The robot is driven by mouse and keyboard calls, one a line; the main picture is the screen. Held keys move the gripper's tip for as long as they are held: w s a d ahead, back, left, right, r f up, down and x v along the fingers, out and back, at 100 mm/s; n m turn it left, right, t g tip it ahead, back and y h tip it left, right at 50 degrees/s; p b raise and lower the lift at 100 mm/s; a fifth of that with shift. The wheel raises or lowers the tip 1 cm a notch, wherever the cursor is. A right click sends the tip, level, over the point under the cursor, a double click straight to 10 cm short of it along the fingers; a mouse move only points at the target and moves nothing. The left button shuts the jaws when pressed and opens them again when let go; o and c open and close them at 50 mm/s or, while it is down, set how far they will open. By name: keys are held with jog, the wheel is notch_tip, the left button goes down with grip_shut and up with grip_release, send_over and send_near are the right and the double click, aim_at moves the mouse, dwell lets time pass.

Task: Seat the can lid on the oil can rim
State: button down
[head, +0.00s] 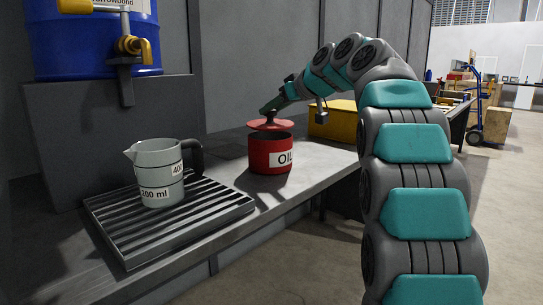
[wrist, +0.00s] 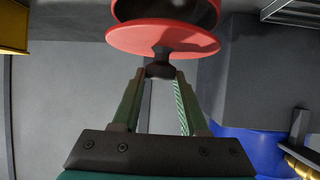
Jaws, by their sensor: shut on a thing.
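The red can lid (head: 267,125) is a flat disc with a dark knob. My gripper (wrist: 160,74) is shut on that knob; in the head view the gripper (head: 270,108) comes down from the right. The red oil can (head: 268,156), labelled OIL, stands upright on the bench. The lid is just above the can's rim. In the wrist view the lid (wrist: 163,38) is in front of the can (wrist: 122,10), whose dark opening shows past the lid's edge, so a gap is visible there. The far side of the rim is hidden.
A grey measuring jug (head: 158,176) stands on a ribbed drip tray (head: 216,228) left of the can. A blue drum (head: 85,45) with a brass tap is above it. A yellow box (head: 335,124) sits behind the can on the right. The bench (head: 315,165) right of the can is clear.

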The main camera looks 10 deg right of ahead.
aim_at(272, 120)
jog(key=shift+f+b, duration=1.55)
jog(key=shift+b, duration=0.2)
dwell(1.8)
jog(key=shift+c, duration=1.8)
grip_release()
jog(key=v, duration=0.7)
jog(key=shift+s+r, duration=0.2)
jog(key=shift+s, duration=0.15)
jog(key=shift+d, duration=0.15)
